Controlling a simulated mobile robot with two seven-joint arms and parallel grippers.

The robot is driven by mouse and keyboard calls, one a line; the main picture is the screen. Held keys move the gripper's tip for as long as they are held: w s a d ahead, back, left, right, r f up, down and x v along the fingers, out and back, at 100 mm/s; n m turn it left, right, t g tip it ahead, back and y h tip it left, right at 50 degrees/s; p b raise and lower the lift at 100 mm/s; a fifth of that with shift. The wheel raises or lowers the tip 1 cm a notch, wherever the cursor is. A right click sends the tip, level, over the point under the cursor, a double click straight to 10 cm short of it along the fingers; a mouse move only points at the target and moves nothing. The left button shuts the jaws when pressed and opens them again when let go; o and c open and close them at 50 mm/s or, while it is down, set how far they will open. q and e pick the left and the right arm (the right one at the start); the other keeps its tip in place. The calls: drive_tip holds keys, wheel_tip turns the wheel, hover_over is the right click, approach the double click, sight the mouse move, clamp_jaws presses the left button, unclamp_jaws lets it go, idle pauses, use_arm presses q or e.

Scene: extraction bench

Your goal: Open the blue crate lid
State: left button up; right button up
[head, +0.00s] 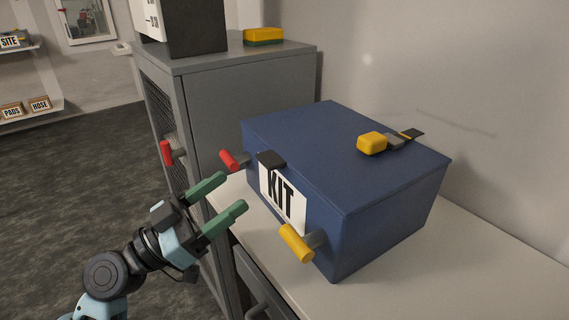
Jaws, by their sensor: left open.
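The blue crate (400,215) stands on a light bench top, with a white KIT label (291,204) on its front. Its flat blue lid (310,130) is shut. A dark latch or tab (271,159) sits at the lid's front edge above the label. A red handle (229,160) sticks out at the crate's left and a yellow handle (296,243) at its front right. My left gripper (224,194) is open and empty, with green fingers, in front of the crate's label side and apart from it. My right gripper is not in view.
A yellow block with a grey and dark strip (372,142) lies on the lid. A grey mesh cabinet (245,85) with a red handle (166,152) stands behind left, bearing a yellow-green sponge (263,36) and a dark box (196,28). The bench (470,275) is clear at right.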

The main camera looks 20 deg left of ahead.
sight(263, 165)
use_arm(q)
drive_tip(key=shift+h, duration=0.3)
drive_tip(key=p+x, duration=0.1)
drive_tip(key=x, duration=0.2)
drive_tip(key=r+p+x, duration=0.1)
drive_tip(key=p+x, duration=0.1)
drive_tip(key=x, duration=0.1)
drive_tip(key=shift+d+r, duration=0.15)
drive_tip(key=shift+d, duration=0.05)
drive_tip(key=shift+w+d, duration=0.45)
drive_tip(key=shift+w, duration=0.05)
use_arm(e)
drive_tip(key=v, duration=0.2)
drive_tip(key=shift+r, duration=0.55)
